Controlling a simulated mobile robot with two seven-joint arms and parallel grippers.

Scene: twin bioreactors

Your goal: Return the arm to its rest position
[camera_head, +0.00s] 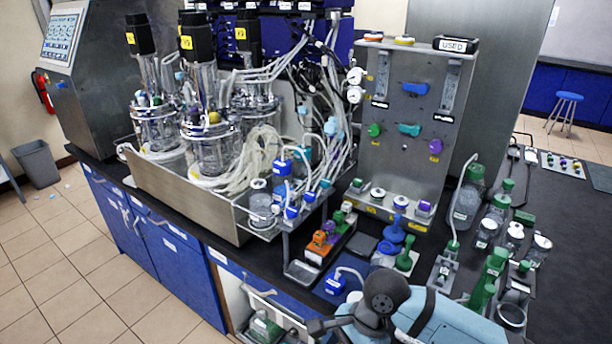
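Part of my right arm (385,296) shows at the bottom, right of centre, as a dark rounded joint with light blue and grey links beside it. It is in front of the bench's front edge and covers part of it. A dark piece of my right gripper (318,327) seems to reach left from the joint, near the open cabinet. Its fingers are too unclear to tell whether they are open or shut, and I see nothing clearly held. My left arm and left gripper are not in view.
Glass bioreactor vessels (208,145) with tubing stand in a steel tray (185,195) on the dark bench. A steel panel (408,130) with valves stands to their right. Several green-capped bottles (465,205) crowd the right side near my arm.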

